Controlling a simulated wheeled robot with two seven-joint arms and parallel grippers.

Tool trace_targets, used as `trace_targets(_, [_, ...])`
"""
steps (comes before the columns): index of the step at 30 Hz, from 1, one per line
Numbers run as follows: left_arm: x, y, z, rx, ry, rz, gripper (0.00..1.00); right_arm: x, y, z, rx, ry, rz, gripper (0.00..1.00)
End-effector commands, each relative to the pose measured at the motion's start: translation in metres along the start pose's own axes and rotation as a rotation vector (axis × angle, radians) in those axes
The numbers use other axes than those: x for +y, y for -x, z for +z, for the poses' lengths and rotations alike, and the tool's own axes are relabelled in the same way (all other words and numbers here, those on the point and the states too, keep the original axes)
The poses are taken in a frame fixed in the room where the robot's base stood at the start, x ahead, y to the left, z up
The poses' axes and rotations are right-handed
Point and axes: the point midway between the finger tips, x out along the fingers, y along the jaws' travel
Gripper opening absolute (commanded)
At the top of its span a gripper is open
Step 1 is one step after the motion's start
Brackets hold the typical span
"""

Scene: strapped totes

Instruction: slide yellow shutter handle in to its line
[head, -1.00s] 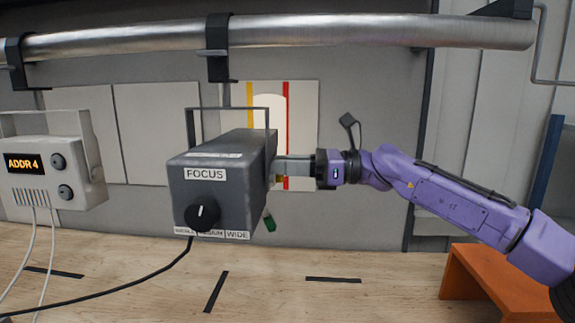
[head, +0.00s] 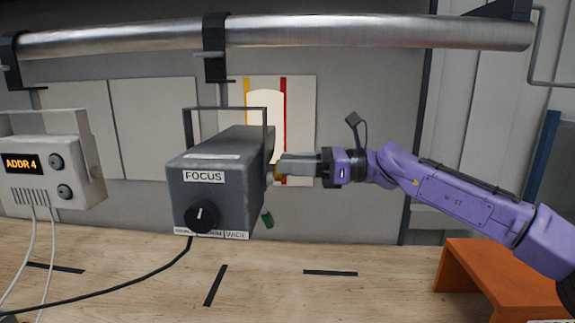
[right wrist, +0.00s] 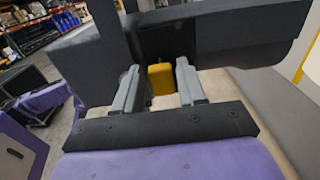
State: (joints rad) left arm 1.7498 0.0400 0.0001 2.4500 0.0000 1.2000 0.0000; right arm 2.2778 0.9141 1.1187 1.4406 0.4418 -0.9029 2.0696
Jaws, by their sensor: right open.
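The yellow shutter handle (right wrist: 160,78) shows in the right wrist view, sticking out of the side of the dark grey lamp housing (right wrist: 240,32). In the head view the lamp (head: 215,185) hangs below the pipe and carries a FOCUS label, and a bit of the yellow handle (head: 279,173) shows at its right side. My right gripper (head: 282,166) is at that side. In the right wrist view its fingers (right wrist: 158,85) are open, one on each side of the handle, with a gap visible. My left gripper is not in view.
A white board (head: 300,110) with a yellow and a red line and a bright patch is on the wall behind. A pale ADDR 4 box (head: 40,185) hangs at left. A black cable runs from the lamp. An orange stand (head: 490,270) is at lower right.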

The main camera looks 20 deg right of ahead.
Motion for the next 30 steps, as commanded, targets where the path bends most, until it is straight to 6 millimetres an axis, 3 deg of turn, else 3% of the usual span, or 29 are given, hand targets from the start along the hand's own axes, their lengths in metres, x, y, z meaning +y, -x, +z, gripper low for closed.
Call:
trace_targets(6, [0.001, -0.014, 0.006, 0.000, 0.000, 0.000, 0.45, -0.001, 0.053, -0.002, -0.003, 0.002, -0.004, 0.40])
trace_targets(12, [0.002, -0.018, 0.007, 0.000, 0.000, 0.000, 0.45, 0.000, 0.087, -0.002, -0.001, 0.001, -0.001, 0.40])
trace_targets(30, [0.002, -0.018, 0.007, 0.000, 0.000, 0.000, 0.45, 0.000, 0.093, -0.001, 0.000, -0.001, 0.000, 0.40])
